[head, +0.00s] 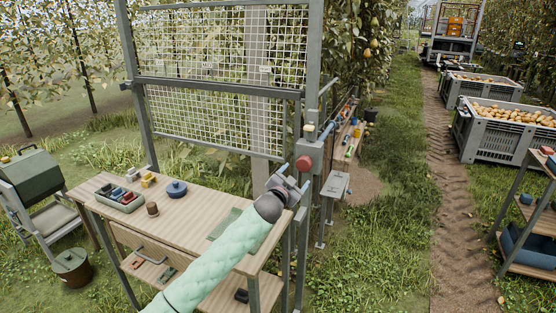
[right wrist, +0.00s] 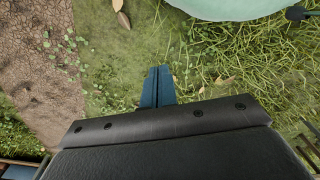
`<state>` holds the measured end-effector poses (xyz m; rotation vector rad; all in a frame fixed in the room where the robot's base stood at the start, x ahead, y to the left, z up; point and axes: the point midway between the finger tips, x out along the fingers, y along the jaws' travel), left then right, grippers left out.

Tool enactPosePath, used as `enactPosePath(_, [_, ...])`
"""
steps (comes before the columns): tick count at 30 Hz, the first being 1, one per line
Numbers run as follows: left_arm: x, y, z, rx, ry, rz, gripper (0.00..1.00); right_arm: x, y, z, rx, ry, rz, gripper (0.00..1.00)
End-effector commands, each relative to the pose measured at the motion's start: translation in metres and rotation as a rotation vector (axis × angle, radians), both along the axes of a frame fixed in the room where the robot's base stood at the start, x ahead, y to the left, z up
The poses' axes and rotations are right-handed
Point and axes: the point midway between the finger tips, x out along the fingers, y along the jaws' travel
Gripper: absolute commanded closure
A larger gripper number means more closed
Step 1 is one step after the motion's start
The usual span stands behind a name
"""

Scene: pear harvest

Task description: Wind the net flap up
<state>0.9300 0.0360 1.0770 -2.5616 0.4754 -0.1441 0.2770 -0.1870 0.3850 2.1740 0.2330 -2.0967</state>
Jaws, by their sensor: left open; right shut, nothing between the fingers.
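The net flap (head: 213,118) is a pale mesh hanging below a crossbar between two grey posts. Its bottom bar (head: 215,148) is above the back of the wooden table. A grey-blue winch housing (head: 311,153) is on the right post, with a round red knob (head: 304,163) at its front. My left gripper (head: 293,177) is open just below the knob; whether it touches the knob is unclear. My right gripper (right wrist: 156,84) shows in the right wrist view, its fingers shut and empty above grass.
The wooden table (head: 180,208) carries a tray (head: 120,199), a blue lidded pot (head: 176,188) and a green cloth (head: 225,222). A small grey stand (head: 335,186) is right of the post. A shelf rack (head: 530,215) stands at far right. Grass between is clear.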

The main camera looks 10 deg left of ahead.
Motion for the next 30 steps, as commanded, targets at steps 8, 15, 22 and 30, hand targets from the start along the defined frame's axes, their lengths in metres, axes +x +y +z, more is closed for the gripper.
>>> enactPosePath(8, [-0.003, -0.003, 0.001, -0.357, 0.151, -0.010, 0.27, 0.012, 0.003, -0.006, 0.019, -0.093, -0.005, 1.00])
enactPosePath(15, [0.003, -0.005, 0.002, -0.426, 0.179, -0.009, 0.27, 0.012, 0.001, -0.010, 0.018, -0.097, -0.005, 1.00])
enactPosePath(22, [0.028, -0.015, 0.005, -0.423, 0.178, -0.009, 0.27, 0.006, -0.005, -0.032, 0.011, -0.109, 0.000, 1.00])
enactPosePath(30, [0.059, -0.027, 0.003, -0.423, 0.177, -0.008, 0.27, -0.002, -0.014, -0.059, 0.003, -0.127, 0.006, 1.00])
